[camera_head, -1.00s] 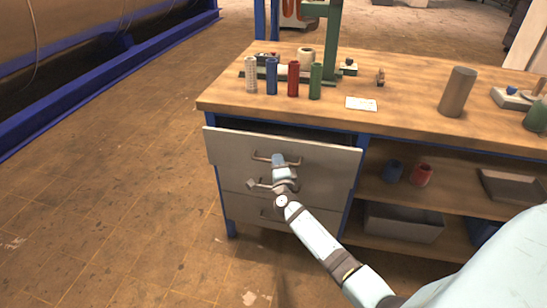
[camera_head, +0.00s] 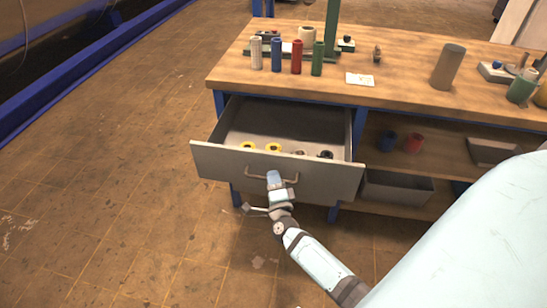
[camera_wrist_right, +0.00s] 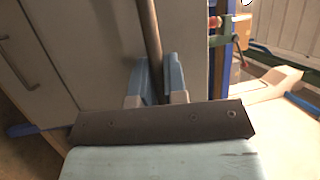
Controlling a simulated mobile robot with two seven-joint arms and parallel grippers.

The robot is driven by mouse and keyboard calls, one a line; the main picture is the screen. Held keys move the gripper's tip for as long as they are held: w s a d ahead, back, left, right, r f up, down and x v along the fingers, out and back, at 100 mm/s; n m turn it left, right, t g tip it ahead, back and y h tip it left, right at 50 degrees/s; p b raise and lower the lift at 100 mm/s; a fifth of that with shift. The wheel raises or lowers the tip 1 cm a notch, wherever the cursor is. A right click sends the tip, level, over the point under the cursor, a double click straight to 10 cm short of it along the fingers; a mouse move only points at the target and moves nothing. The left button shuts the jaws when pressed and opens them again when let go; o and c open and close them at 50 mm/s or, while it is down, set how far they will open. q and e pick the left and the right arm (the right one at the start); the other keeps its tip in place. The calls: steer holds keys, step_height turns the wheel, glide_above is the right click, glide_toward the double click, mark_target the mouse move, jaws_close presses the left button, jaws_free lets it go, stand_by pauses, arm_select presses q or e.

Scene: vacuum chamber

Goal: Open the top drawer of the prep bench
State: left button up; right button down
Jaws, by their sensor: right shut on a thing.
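The top drawer (camera_head: 222,163) of the prep bench (camera_head: 400,99) stands well out from the bench, and its inside shows. Several small yellow and dark items lie in it near the front. My right gripper (camera_head: 274,178) is at the drawer's bar handle (camera_head: 256,177). In the right wrist view, the gripper's light blue fingers (camera_wrist_right: 157,78) are shut around the handle bar (camera_wrist_right: 150,35). My left gripper is not in view.
On the bench top stand white, blue, red and green cylinders (camera_head: 317,58), a white card (camera_head: 360,80) and a brown cylinder (camera_head: 447,66). An open shelf with a grey bin (camera_head: 397,188) is right of the drawer. The floor (camera_head: 110,180) on the left is clear.

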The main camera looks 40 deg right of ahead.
steer(key=shift+s+a, duration=0.75)
steer(key=shift+a, duration=0.2)
steer(key=c, duration=1.2)
jaws_free()
